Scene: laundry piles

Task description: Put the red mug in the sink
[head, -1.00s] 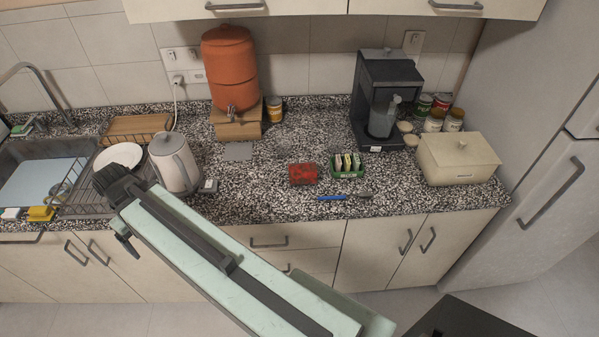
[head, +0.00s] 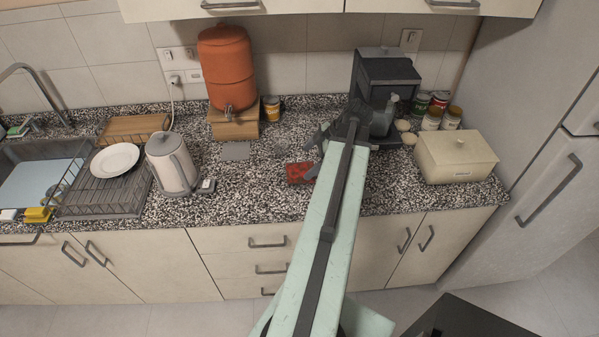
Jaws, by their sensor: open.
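I cannot make out a clear red mug. A small red, box-like object (head: 298,172) lies on the counter, partly covered by my gripper. My gripper (head: 328,136) is over the counter just above and right of this red object, in front of the coffee machine's left side. Its jaws are open, and I see nothing held in them. The sink (head: 40,152) is at the far left, with a light blue board-like sheet in or over it. My arm hides the counter to the right of the red object.
A dish rack (head: 110,203) with a white plate (head: 115,159) and a white kettle (head: 172,163) stand between sink and gripper. An orange dispenser (head: 227,68) is behind. The coffee machine (head: 388,75), jars and a cream box (head: 455,158) are right. Counter right of the kettle is mostly clear.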

